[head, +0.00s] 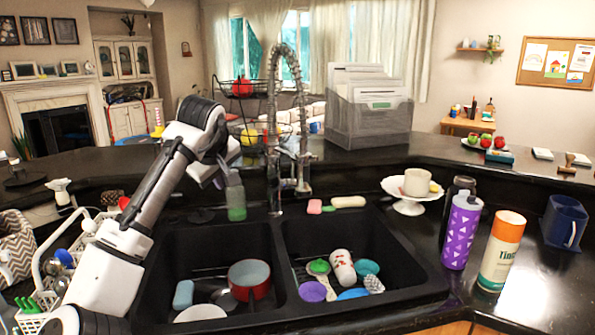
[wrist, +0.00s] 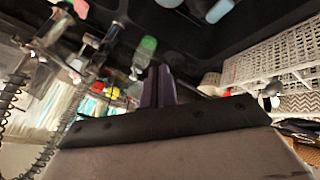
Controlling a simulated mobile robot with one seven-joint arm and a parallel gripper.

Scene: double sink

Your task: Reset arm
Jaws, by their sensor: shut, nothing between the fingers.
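My arm rises from the lower left of the head view and bends over the back of the left basin. My gripper (wrist: 158,88) shows in the wrist view with its two dark fingers together and nothing between them. In the head view the arm's end is near the green soap bottle (head: 236,200), left of the faucet (head: 275,120); the fingers are hard to make out there. The green bottle also shows in the wrist view (wrist: 147,47), beyond the fingertips. I cannot tell from the picture whether the arm touches the bottle.
The left basin holds a red pot (head: 250,280) and a blue sponge (head: 183,294). The right basin holds a patterned cup (head: 342,266) and several dishes. A white dish rack (head: 42,285) stands left. A purple bottle (head: 461,232) and an orange-topped tumbler (head: 501,250) stand right.

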